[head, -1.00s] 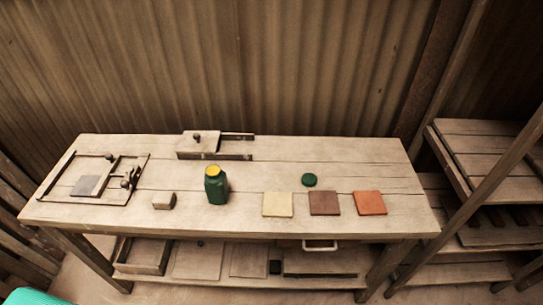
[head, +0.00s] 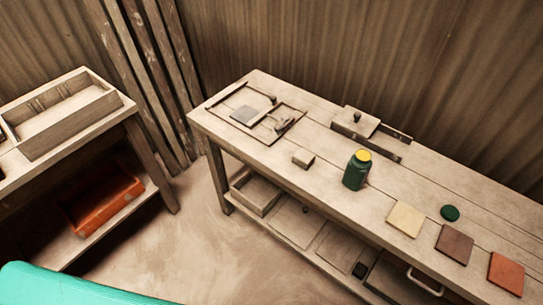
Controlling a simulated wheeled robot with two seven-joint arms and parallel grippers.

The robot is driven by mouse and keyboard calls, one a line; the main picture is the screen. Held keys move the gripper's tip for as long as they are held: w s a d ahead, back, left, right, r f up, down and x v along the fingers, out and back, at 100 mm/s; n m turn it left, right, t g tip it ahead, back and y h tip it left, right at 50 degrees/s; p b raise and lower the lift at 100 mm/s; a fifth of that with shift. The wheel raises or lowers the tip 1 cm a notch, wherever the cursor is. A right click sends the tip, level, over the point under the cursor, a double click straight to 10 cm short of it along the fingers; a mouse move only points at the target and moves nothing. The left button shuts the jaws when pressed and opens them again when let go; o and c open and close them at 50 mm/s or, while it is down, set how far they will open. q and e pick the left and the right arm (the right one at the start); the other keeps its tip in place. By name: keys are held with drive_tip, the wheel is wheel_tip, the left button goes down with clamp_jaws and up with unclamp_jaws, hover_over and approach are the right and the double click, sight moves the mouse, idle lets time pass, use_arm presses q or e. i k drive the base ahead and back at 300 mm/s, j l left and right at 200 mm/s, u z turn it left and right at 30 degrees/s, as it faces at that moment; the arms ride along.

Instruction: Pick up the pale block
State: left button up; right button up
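The pale block (head: 303,159) is a small pale wooden block. It sits on the workbench (head: 330,190) near its front edge, between the framed press on the left and the green jar on the right. Nothing touches it. Neither of my grippers is in the head view.
A framed press (head: 257,111) with a grey tile lies at the bench's left end. A green jar (head: 356,172), a green lid (head: 450,213), and cream (head: 406,219), brown (head: 454,244) and orange (head: 506,272) tiles stand rightward. A side table (head: 125,108) is at left; floor between is clear.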

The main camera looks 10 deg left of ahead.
sight(304, 158)
drive_tip(key=i+j+z, duration=0.15)
drive_tip(key=j, duration=0.2)
drive_tip(key=i+j+z, duration=0.2)
drive_tip(key=j, duration=0.15)
drive_tip(key=i+j+z, duration=0.15)
drive_tip(key=j, duration=0.2)
drive_tip(key=j+z, duration=0.2)
drive_tip(key=j, duration=0.2)
drive_tip(key=i, duration=0.05)
